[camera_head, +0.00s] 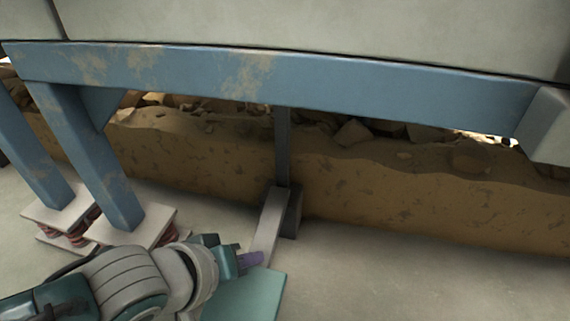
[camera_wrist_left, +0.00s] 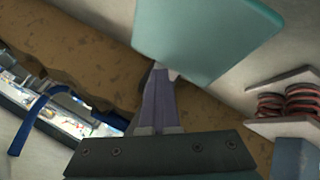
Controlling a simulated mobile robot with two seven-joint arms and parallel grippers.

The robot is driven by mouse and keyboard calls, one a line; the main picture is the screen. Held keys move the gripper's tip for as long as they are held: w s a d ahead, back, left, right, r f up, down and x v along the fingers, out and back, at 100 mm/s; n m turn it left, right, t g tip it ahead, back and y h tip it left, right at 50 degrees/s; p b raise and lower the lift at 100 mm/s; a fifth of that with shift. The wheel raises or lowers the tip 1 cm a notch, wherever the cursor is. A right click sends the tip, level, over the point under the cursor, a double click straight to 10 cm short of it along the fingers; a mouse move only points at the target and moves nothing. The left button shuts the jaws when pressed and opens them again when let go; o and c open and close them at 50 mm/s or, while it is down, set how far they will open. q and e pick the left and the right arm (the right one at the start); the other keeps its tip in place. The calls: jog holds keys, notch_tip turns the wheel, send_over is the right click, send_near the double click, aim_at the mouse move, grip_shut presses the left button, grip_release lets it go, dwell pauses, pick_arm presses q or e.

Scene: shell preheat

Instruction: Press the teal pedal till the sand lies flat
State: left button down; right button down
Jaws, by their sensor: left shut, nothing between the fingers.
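The teal pedal (camera_head: 247,296) is a flat plate at the bottom of the head view, on the end of a light grey lever arm (camera_head: 269,226). In the left wrist view the pedal (camera_wrist_left: 205,35) fills the top middle. My left gripper (camera_head: 252,259) is shut and empty, with purple fingers close to the pedal. In the left wrist view its fingertips (camera_wrist_left: 160,72) overlap the pedal's lower edge; I cannot tell whether they touch it. The brown sand (camera_head: 400,195) lies in a long bank behind the lever, with an uneven top and stones on it. My right gripper is not in view.
A blue steel frame (camera_head: 270,77) spans above the sand under a large grey body (camera_head: 330,24). Its blue legs (camera_head: 100,165) stand at left on pads with reddish springs (camera_head: 162,236). A dark upright post (camera_head: 283,145) rises behind the lever. The pale floor is clear at right.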

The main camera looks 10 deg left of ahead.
pick_arm(q)
jog(key=shift+s+f+b, duration=0.1)
jog(key=shift+f+b, duration=0.45)
jog(key=shift+f, duration=0.25)
dwell(0.6)
notch_tip(320, 180, up, 5)
jog(key=p, duration=0.5)
jog(key=shift+r, duration=0.1)
jog(key=shift+s+r+p, duration=0.2)
jog(key=shift+r+p, duration=0.2)
jog(key=shift+p, duration=0.25)
jog(key=shift+w, duration=0.2)
jog(key=shift+r, duration=0.1)
